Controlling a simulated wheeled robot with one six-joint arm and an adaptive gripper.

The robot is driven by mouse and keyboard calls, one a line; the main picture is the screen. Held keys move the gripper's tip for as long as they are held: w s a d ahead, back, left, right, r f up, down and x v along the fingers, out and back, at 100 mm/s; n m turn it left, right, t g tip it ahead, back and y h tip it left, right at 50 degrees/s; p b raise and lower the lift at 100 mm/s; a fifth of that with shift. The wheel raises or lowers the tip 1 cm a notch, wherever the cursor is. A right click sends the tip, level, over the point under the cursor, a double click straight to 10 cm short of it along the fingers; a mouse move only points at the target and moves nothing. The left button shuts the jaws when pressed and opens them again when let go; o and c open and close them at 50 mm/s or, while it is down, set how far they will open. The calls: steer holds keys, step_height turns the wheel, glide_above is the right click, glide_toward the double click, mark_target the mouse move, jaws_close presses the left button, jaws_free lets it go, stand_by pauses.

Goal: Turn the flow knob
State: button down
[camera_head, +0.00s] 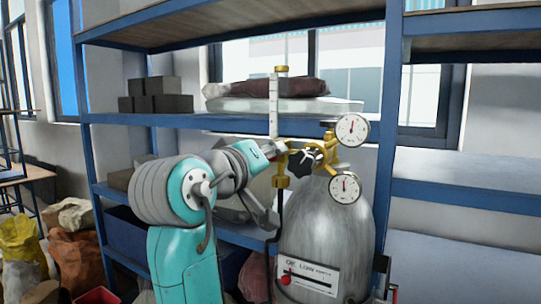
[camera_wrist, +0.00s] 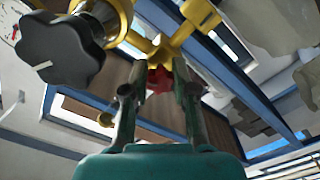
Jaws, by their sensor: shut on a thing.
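A small red knob (camera_wrist: 160,79), apparently the flow knob, sits on the brass fitting (camera_wrist: 165,50) below the clear flow tube (camera_head: 273,105). My gripper (camera_wrist: 158,92) is shut on it, with one finger on each side. In the head view, my gripper (camera_head: 277,149) reaches the fitting from the left and mostly hides the red knob. A black lobed knob (camera_head: 303,161) stands just right of my gripper. In the wrist view, this black knob (camera_wrist: 60,50) is at upper left with a white line on its face.
Two round gauges, upper (camera_head: 352,130) and lower (camera_head: 345,188), flank the fitting on the right. A grey gas cylinder (camera_head: 330,235) stands below. Blue-framed shelves (camera_head: 240,121) with boxes and sacks are behind. A dark hose hangs beside the cylinder.

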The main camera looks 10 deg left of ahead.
steer(key=shift+n, duration=1.2)
steer(key=c, duration=0.9)
jaws_free()
steer(key=v, duration=1.2)
